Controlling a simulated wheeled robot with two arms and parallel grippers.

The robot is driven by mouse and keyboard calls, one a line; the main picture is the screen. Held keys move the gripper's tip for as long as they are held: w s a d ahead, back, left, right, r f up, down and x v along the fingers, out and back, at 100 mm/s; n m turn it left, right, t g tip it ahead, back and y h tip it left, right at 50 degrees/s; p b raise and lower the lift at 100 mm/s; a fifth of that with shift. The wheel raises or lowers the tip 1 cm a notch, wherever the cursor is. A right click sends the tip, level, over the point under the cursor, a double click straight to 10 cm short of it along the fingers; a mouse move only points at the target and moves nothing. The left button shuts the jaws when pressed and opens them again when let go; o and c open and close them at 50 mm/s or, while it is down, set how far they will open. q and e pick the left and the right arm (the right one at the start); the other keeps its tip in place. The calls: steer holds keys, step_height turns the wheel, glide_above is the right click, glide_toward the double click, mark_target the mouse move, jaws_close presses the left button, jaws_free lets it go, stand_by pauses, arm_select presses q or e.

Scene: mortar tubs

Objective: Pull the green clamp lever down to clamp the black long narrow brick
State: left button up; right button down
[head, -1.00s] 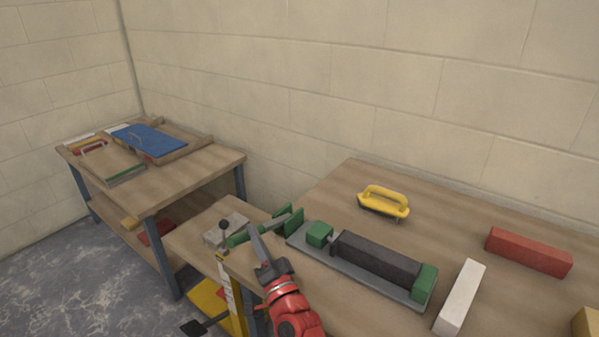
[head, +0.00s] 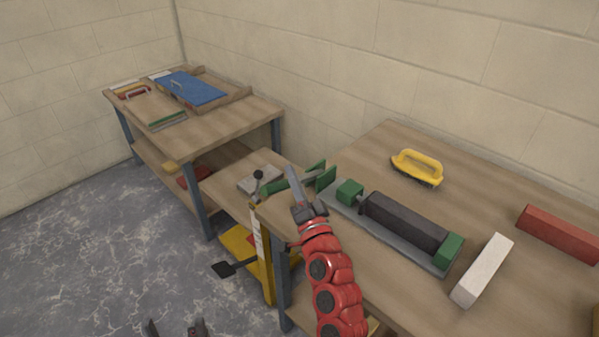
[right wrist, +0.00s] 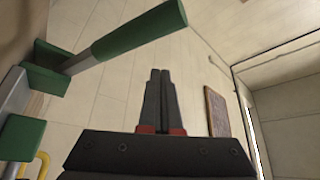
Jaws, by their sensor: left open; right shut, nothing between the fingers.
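The black long narrow brick (head: 403,222) lies in the clamp on a grey base plate (head: 383,238), between a green jaw (head: 350,192) at its left end and a green block (head: 448,252) at its right end. A narrow gap seems to separate the left jaw and brick. The green clamp lever (head: 274,187) sticks out leftward from its green bracket (head: 326,178); it also shows in the right wrist view (right wrist: 140,32). My right gripper (head: 289,170) is shut and empty, in front of the lever in the head view; contact is unclear. My left gripper (head: 175,328) is open and empty at the bottom edge.
A yellow-handled brush (head: 418,165), a white brick (head: 483,270) and a red brick (head: 560,234) are on the clamp's bench. Another bench (head: 215,125) is at back left. Floor at lower left is clear.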

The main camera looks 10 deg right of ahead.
steer(key=s+d+f, duration=0.1)
steer(key=s, duration=0.1)
steer(key=s+d+f+b, duration=0.1)
steer(key=s+f, duration=0.1)
steer(key=s+d+f+b, duration=0.1)
steer(key=s, duration=0.1)
steer(key=shift+s+d+f, duration=0.25)
steer(key=shift+s+d, duration=0.15)
steer(key=shift+s+d+f, duration=0.1)
steer(key=shift+s+d, duration=0.1)
steer(key=shift+s, duration=0.25)
